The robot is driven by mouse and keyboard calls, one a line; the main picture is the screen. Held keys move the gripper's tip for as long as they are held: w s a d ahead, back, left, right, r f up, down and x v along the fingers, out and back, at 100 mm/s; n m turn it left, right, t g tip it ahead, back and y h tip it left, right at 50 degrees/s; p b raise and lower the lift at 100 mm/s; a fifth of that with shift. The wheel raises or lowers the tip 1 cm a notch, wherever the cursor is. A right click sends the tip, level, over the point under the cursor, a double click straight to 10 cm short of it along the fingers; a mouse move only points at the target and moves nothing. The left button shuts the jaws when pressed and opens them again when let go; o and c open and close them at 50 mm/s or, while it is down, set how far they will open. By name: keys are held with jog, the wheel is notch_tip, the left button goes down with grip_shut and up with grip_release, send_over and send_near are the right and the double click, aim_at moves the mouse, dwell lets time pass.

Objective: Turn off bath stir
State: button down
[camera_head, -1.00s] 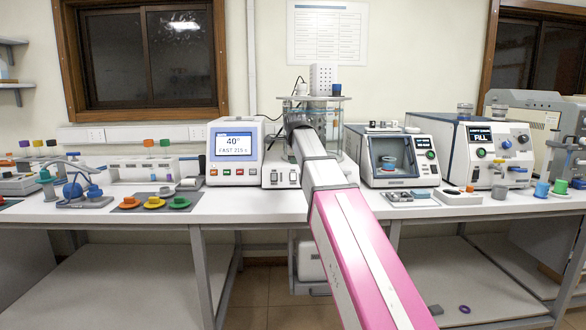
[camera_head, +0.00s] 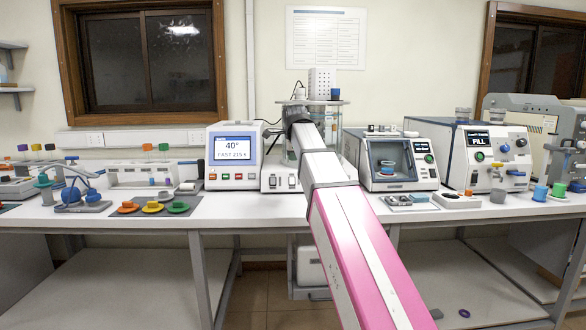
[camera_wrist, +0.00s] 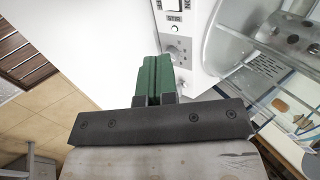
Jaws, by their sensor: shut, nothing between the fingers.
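The bath unit is a white box with a control panel (camera_head: 282,182) on the back bench, with two small dark switches on its front. A glass bath (camera_head: 336,122) stands behind my arm and is partly hidden by it. In the wrist view a panel label reads STIR (camera_wrist: 174,18), with a dark switch (camera_wrist: 172,4) just above it, cut by the top edge, and a grey knob (camera_wrist: 173,51) below. My gripper (camera_wrist: 153,60) has green fingers pressed together and empty, left of the knob. Contact with the panel cannot be told. In the head view my arm hides the gripper.
A windowed instrument (camera_head: 400,160) stands to the right. Coloured caps (camera_head: 153,207) lie at the front left. The glass bath wall (camera_wrist: 235,45) is close on the wrist view's right.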

jog(key=shift+s+f, duration=0.15)
jog(key=shift+f, duration=0.05)
jog(key=shift+f, duration=0.1)
send_near(293, 183)
jog(key=x, duration=0.5)
jog(key=shift+s+a+f, duration=0.1)
jog(key=shift+a+f, duration=0.05)
jog(key=shift+f, duration=0.1)
jog(key=shift+w+f, duration=0.5)
jog(key=shift+w, duration=0.15)
